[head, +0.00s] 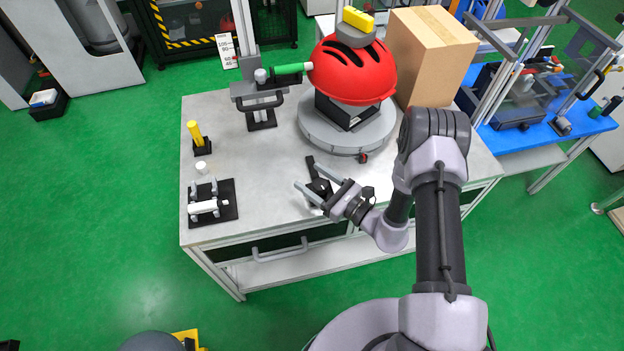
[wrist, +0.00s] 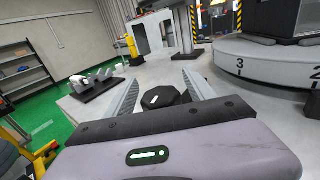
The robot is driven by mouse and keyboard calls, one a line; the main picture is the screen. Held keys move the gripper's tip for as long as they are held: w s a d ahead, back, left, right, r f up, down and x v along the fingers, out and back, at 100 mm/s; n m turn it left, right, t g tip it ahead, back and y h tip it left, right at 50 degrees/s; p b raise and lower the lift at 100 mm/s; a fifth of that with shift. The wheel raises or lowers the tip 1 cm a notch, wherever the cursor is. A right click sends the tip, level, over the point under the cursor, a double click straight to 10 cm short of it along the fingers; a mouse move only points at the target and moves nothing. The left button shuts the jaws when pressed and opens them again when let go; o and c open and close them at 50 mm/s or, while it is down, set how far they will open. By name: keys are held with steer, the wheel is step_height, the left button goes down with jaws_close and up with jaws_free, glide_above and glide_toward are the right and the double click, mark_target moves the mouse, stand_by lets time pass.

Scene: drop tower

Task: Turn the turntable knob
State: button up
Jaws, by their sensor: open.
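The turntable (head: 345,130) is a round grey disc on the table with a red helmet (head: 352,75) on it. In the wrist view the turntable rim (wrist: 270,72) shows the numbers 3 and 2. A black, many-sided knob (wrist: 160,97) stands on the table in front of the turntable; in the head view this knob (head: 320,187) is partly hidden by my gripper. My gripper (head: 308,177) is open, its two fingers on either side of the knob. I cannot tell whether either finger touches it. The gripper (wrist: 160,82) also shows in the wrist view.
A cardboard box (head: 432,52) stands behind the turntable, and a column with a green handle (head: 292,68) at its left. A black holder with white parts (head: 212,203), a yellow peg (head: 196,134) and a small white cylinder (head: 202,168) stand at the table's left. The table between is clear.

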steer(key=shift+w+a, duration=0.15)
steer(key=shift+c, duration=0.2)
steer(key=c, duration=1.3)
steer(key=shift+w+m+t+h, duration=0.1)
steer(key=shift+m+t+h, duration=0.3)
steer(key=shift+t, duration=0.1)
steer(key=o, duration=1.3)
steer(key=shift+o, duration=0.2)
steer(key=p+v, duration=0.4)
steer(key=v, duration=1.3)
steer(key=shift+d, duration=0.25)
